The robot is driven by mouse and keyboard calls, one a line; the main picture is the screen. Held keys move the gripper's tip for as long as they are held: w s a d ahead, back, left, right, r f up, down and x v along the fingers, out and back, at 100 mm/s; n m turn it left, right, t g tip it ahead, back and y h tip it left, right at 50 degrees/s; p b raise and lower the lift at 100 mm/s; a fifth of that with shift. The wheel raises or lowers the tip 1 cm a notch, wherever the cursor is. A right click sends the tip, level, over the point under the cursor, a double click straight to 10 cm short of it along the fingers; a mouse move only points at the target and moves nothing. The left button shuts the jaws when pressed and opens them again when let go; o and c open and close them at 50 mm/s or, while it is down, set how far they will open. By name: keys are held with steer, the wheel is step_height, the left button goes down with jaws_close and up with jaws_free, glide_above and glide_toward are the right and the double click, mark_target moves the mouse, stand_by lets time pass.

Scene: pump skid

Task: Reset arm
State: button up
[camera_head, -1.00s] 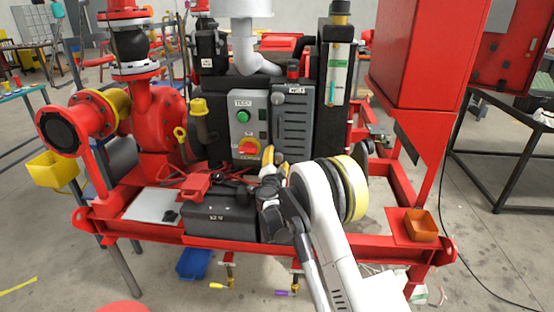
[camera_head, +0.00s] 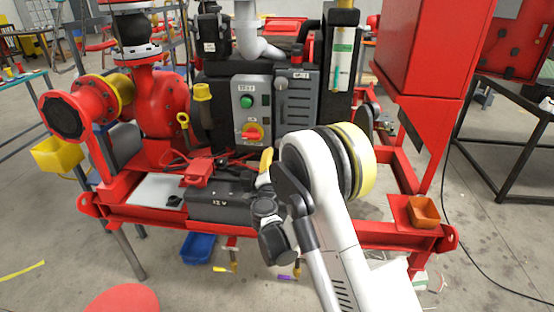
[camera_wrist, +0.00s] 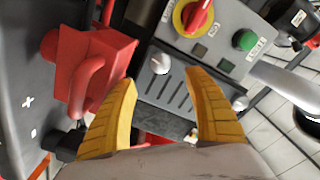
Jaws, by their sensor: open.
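My gripper shows in the wrist view (camera_wrist: 165,110) as two yellow fingers spread apart with nothing between them. In the head view one yellow finger of my gripper (camera_head: 266,160) shows in front of the control box; the rest is hidden behind my wrist. The grey control box (camera_head: 250,114) carries a green button (camera_head: 246,101) and a red knob on a yellow plate (camera_head: 252,133). In the wrist view the red knob (camera_wrist: 194,16) and green button (camera_wrist: 244,40) are near the top, beyond the fingers.
A black battery (camera_head: 215,203) with a red clamp (camera_head: 198,173) lies on the red skid frame, left of my wrist. The red clamp is close left of my fingers in the wrist view (camera_wrist: 90,70). An orange bin (camera_head: 423,211) sits at right, a yellow bin (camera_head: 58,154) at left.

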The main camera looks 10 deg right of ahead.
steer(key=shift+r, duration=0.3)
steer(key=s+a+r+n+t+y, duration=0.1)
steer(key=a+r+n+y, duration=0.15)
steer(key=r, duration=0.45)
steer(key=s+a+r+n+t+y, duration=0.1)
steer(key=s+r+n+y, duration=0.2)
steer(key=r, duration=0.4)
steer(key=s+a+r+n+g+y, duration=0.3)
steer(key=s+r+n+y, duration=0.15)
steer(key=s+n, duration=0.2)
steer(key=s+d+f+g+h, duration=0.1)
steer(key=s+d+f+g, duration=0.2)
steer(key=s, duration=0.8)
steer(key=s+d+f+n+g+h, duration=0.1)
steer(key=s+d+f+g+h, duration=0.1)
steer(key=s, duration=0.9)
steer(key=s+d+f+n+g+h, duration=0.1)
steer(key=s+d+f+g, duration=0.3)
steer(key=s, duration=0.6)
step_height(320, 180, down, 3)
steer(key=shift+s+d+r, duration=0.1)
steer(key=shift+s+d, duration=0.3)
steer(key=shift+d, duration=0.25)
steer(key=shift+o, duration=0.4)
